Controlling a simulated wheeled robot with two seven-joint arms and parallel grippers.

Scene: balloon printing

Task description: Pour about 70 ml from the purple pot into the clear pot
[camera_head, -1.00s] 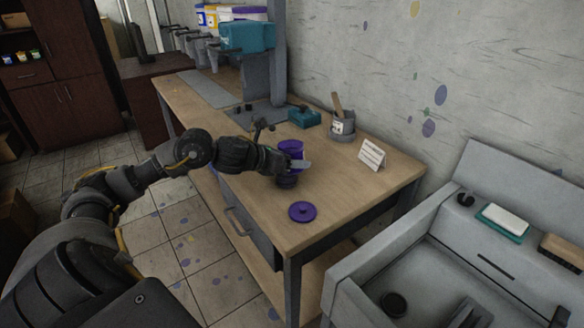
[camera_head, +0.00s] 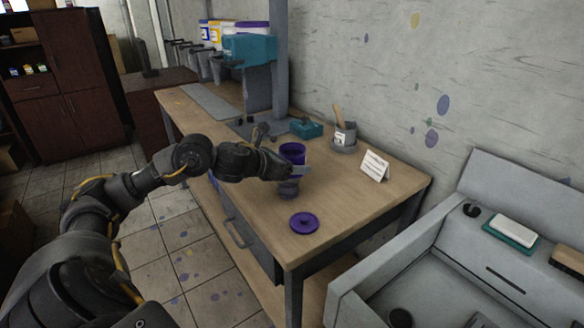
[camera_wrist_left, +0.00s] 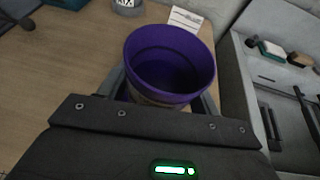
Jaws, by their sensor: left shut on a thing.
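The purple pot (camera_head: 292,152) is upright and open at the top. My left gripper (camera_head: 297,172) is shut around its side, over the near part of the workbench. In the left wrist view the pot (camera_wrist_left: 168,60) stands between the fingers, with its inside dark and its contents not readable. A darker purple part shows below the fingers in the head view; I cannot tell whether it is the pot's base or another thing. The purple lid (camera_head: 304,222) lies flat on the bench. I cannot make out a clear pot for sure. My right gripper is not in view.
A grey labelled container (camera_head: 345,137) with a wooden stick stands behind the pot. A white card (camera_head: 375,165) stands at the right. A teal box (camera_head: 305,129) and a dispenser machine (camera_head: 250,50) are further back. A sink (camera_head: 440,270) adjoins at the right.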

